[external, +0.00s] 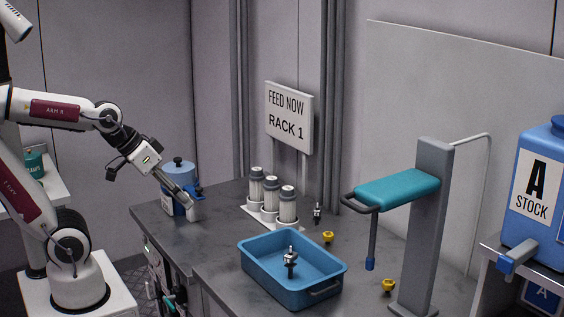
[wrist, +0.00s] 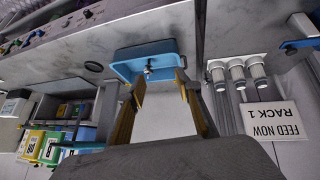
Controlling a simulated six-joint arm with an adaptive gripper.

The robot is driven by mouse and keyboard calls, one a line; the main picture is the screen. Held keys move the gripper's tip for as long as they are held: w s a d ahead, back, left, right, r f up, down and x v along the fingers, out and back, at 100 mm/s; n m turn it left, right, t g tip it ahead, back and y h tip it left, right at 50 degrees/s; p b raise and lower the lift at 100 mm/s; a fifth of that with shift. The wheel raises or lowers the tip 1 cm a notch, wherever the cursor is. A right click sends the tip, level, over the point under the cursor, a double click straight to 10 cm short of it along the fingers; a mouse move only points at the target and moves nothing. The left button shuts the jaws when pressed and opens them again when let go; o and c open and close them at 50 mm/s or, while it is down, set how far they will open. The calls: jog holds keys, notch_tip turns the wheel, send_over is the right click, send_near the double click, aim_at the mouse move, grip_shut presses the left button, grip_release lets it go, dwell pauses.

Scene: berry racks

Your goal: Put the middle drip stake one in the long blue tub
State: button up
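The long blue tub (external: 262,276) stands on the dark counter, below the rack sign. One small dark drip stake with a pale tip (external: 290,257) is upright inside the tub. Another similar stake (external: 317,212) stands on the counter behind the tub, right of the white filter cylinders. My gripper (external: 193,211) is at the counter's left end by a blue canister, left of and apart from the tub. The wrist view shows its fingers (wrist: 161,84) spread, with the tub (wrist: 122,70) and its stake (wrist: 148,69) beyond. A pale patch shows between the fingers; I cannot tell what it is.
Three filter cylinders (external: 271,194) stand on a white base. The blue canister (external: 180,173) is beside my gripper. Two yellow knobs (external: 328,237) (external: 388,286) lie right of the tub. A grey post (external: 432,225) holds a teal arm over the counter's right side.

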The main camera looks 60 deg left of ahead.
jog(key=s+a+f+g+y, duration=0.1)
jog(key=s+a+y, duration=0.1)
jog(key=s+a, duration=0.4)
jog(key=shift+s+a+n, duration=0.25)
jog(key=shift+a+n, duration=0.05)
jog(key=shift+f, duration=0.1)
dwell(0.8)
